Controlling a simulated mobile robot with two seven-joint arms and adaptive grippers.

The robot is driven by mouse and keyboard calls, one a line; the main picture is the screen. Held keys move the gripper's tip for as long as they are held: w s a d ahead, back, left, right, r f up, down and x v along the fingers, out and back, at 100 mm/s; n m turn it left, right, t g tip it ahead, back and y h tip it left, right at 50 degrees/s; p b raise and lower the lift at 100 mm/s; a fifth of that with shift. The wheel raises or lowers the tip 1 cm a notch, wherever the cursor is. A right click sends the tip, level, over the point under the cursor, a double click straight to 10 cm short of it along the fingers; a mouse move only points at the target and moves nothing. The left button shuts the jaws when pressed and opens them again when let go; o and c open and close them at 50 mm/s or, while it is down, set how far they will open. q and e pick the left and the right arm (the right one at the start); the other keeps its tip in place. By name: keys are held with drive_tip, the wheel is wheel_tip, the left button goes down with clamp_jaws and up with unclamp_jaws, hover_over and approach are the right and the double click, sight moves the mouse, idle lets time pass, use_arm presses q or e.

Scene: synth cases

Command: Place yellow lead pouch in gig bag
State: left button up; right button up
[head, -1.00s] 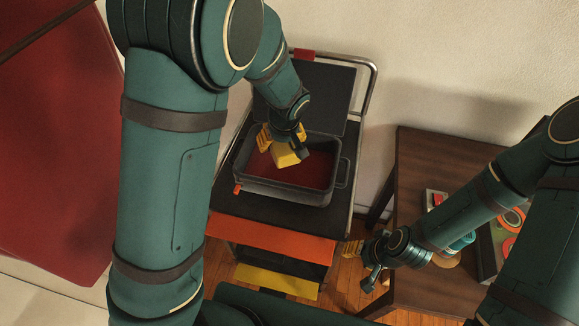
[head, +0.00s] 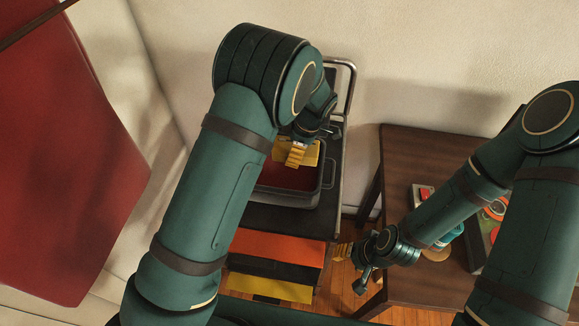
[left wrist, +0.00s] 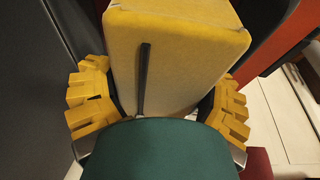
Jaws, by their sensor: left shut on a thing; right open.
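The yellow lead pouch (head: 312,154) is held by my left gripper (head: 298,154) over the back part of the open gig bag (head: 323,190). The bag is a dark case with a red lining (head: 285,178); my left arm hides its left side and most of its raised lid. In the left wrist view the pouch (left wrist: 180,65), a yellow block with a dark strip, sits between the ridged yellow fingers of my left gripper (left wrist: 160,105). I cannot tell whether it touches the bag. My right gripper (head: 352,266) is open and empty, left of the brown table.
The bag lies on a dark cart with a metal rail (head: 351,90) and orange (head: 277,247) and yellow (head: 270,288) front panels. The brown table (head: 420,165) on the right holds a tray and small items, partly behind my right arm. A red panel (head: 60,150) stands at left.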

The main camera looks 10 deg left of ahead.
use_arm(q)
wheel_tip(320, 180, down, 7)
drive_tip(key=shift+r+b, duration=0.15)
drive_tip(key=shift+b, duration=0.25)
drive_tip(key=shift+r, duration=0.1)
drive_tip(key=shift+f+b, duration=0.55)
drive_tip(key=shift+f, duration=0.05)
drive_tip(key=o, duration=1.1)
drive_tip(key=shift+o, duration=0.2)
